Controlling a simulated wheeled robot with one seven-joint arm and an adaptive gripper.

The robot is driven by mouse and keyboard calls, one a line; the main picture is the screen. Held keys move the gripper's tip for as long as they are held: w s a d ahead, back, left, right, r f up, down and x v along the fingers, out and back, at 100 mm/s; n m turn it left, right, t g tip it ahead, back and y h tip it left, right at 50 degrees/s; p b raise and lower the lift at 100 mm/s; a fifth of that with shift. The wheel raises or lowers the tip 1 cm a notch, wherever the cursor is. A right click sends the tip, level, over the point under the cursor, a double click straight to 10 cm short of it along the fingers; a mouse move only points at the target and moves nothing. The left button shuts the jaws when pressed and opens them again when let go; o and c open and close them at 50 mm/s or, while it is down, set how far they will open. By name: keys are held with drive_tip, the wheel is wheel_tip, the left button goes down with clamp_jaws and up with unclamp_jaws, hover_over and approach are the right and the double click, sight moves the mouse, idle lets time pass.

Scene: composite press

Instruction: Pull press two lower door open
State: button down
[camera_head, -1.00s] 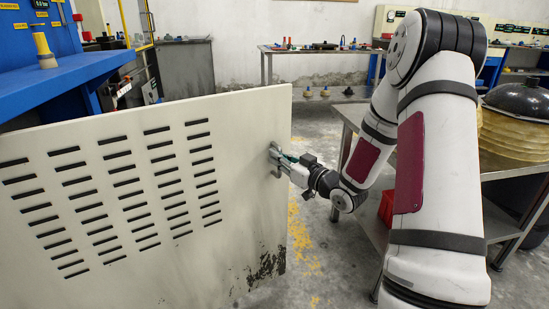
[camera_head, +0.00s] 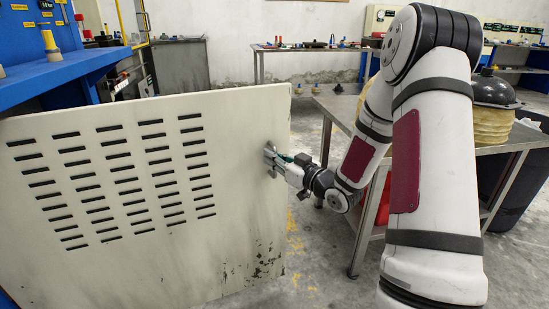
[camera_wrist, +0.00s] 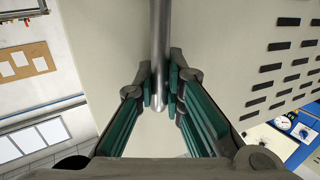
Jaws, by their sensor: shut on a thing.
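The press two lower door (camera_head: 225,235) is a large off-white panel with rows of dark vent slots and dark scuffs at its lower right corner. It stands swung out from the blue press, and it fills much of the wrist view (camera_wrist: 225,45). Its handle is a grey metal bar near the right edge, which shows in the wrist view (camera_wrist: 159,50). My gripper (camera_head: 276,158) is at the handle. In the wrist view my gripper's green-padded fingers (camera_wrist: 160,98) are closed on both sides of the bar. The door's hinge side is out of view.
The blue press (camera_head: 60,70) stands behind the door at the left. A metal table (camera_head: 345,108) with a dark-topped, cream ribbed object (camera_head: 493,103) is on the right, close to my arm. A workbench (camera_head: 310,49) stands at the back wall. Grey floor (camera_head: 315,265) shows between door and table.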

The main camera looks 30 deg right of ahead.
drive_tip(key=shift+d, duration=0.25)
drive_tip(key=c, duration=1.7)
unclamp_jaws()
drive_tip(key=shift+a, duration=0.1)
drive_tip(key=shift+o, duration=0.2)
drive_tip(key=v, duration=1.2)
